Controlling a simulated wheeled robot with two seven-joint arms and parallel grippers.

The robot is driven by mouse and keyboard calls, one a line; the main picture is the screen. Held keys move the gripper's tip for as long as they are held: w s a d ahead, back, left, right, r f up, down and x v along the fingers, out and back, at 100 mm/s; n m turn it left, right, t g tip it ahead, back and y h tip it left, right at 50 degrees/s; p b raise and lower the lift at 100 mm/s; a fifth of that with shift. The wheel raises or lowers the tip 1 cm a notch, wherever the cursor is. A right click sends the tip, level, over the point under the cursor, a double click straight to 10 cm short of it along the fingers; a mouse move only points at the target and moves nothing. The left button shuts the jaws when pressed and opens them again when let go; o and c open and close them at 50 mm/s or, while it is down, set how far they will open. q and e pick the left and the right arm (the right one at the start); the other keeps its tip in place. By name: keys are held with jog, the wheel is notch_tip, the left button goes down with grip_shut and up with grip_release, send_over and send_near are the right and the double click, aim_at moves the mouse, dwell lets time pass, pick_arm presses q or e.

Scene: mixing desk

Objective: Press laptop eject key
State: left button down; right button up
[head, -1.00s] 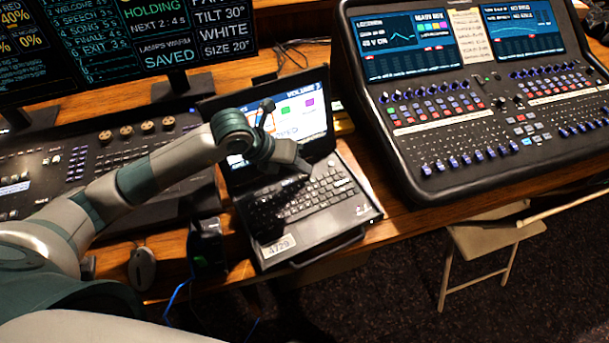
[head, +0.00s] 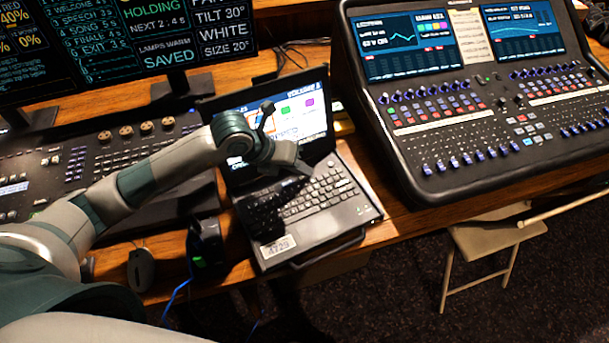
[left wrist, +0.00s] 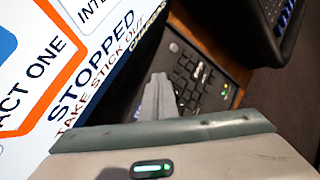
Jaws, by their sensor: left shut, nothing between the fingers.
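The open laptop (head: 318,228) sits at the desk's front edge, its lit screen (head: 300,118) facing me. The screen also shows large in the left wrist view (left wrist: 60,75), with the words "STOPPED" and "TAKE STICK OUT". My left gripper (head: 305,170) is over the upper part of the keyboard (head: 335,192), close below the screen. Its fingers are together and empty, and they show as a narrow grey tip in the left wrist view (left wrist: 157,95). I cannot make out the eject key or whether the fingertips touch a key. My right gripper is not in view.
A mixing console (head: 470,130) stands close to the laptop's right. A lighting desk (head: 90,165) and monitors (head: 130,45) are on the left. A mouse (head: 141,268) and a dark box (head: 205,240) are left of the laptop. A folding chair (head: 485,240) stands at lower right.

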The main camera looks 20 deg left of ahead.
aim_at(302, 177)
pick_arm(q)
jog(key=shift+r, duration=0.1)
jog(key=shift+r+p, duration=0.45)
jog(key=shift+r, duration=0.2)
dwell(0.3)
jog(key=shift+r+p, duration=0.6)
jog(key=shift+r, duration=0.3)
jog(key=shift+r+p, duration=0.95)
jog(key=shift+r, duration=0.65)
